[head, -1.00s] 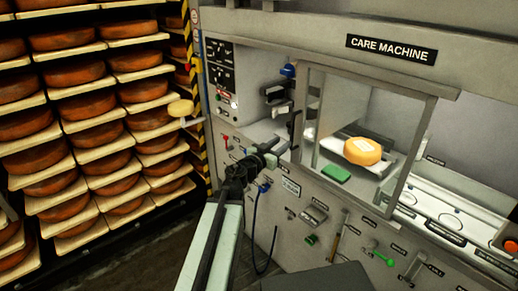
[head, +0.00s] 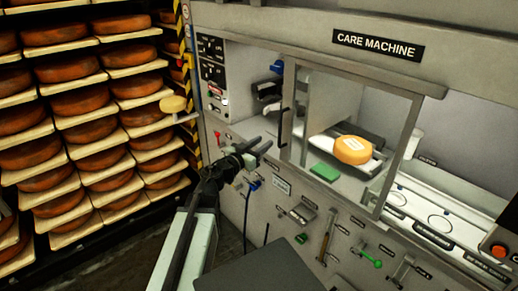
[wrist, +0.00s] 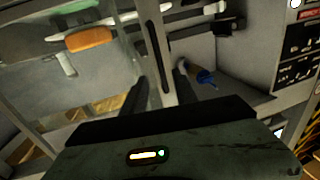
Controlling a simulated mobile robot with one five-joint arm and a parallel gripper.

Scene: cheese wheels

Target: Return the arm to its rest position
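My arm reaches up from the bottom of the head view, and my gripper (head: 262,152) is in front of the care machine (head: 228,128), left of its window. The two fingers are apart with a gap between them and nothing in it. In the wrist view my gripper (wrist: 160,95) also shows two separate dark fingers, with the window frame beyond them. I cannot tell whether the fingertips touch the machine.
A yellow-orange cheese wheel (head: 353,151) with a pale label sits behind the window frame (head: 290,110). A green block (head: 324,172) lies near it. Shelves of brown cheese wheels (head: 85,100) stand at left. Levers and a hammer (head: 327,235) are on the machine front.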

